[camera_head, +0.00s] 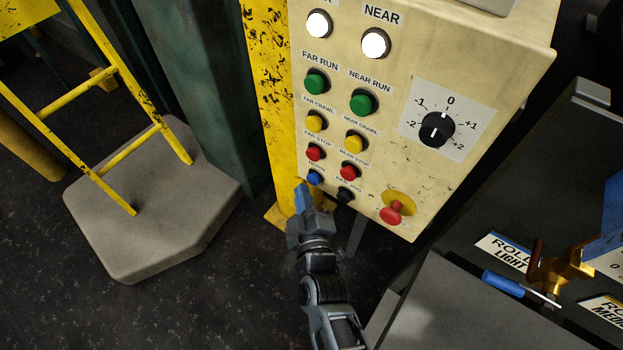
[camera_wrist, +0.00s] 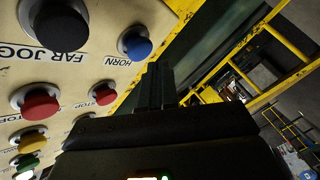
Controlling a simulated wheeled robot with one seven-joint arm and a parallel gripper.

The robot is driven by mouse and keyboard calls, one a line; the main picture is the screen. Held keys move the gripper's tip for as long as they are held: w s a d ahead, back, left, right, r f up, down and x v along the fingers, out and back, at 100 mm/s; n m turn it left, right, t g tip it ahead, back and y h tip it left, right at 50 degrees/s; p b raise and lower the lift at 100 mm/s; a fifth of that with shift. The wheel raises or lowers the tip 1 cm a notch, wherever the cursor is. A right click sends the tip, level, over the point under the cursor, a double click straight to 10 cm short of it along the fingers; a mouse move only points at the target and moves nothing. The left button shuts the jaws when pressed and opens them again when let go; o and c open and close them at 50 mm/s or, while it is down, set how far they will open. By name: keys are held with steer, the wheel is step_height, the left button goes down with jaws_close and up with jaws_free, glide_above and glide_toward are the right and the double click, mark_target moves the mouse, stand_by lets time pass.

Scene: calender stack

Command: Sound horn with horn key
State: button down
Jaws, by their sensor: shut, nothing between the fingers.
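In the wrist view my gripper's fingers (camera_wrist: 153,82) point up toward the key's lower right side. I cannot tell whether they touch it.
A black FAR JOG key (camera_head: 346,196) sits right of the horn key. Red stop keys (camera_head: 314,152) are above. A red emergency button (camera_head: 393,212) and a rotary dial (camera_head: 437,129) are further right. A yellow post (camera_head: 268,90) stands left of the panel.

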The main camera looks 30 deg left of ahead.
steer(key=shift+w, duration=0.2)
stand_by(0.4)
steer(key=shift+w, duration=0.25)
steer(key=shift+w+d+b, duration=0.1)
steer(key=shift+w+b, duration=0.4)
steer(key=shift+w, duration=0.05)
stand_by(0.8)
steer(key=shift+s+r, duration=0.1)
steer(key=shift+s, duration=0.05)
steer(key=shift+s+p, duration=0.85)
steer(key=shift+p, duration=0.1)
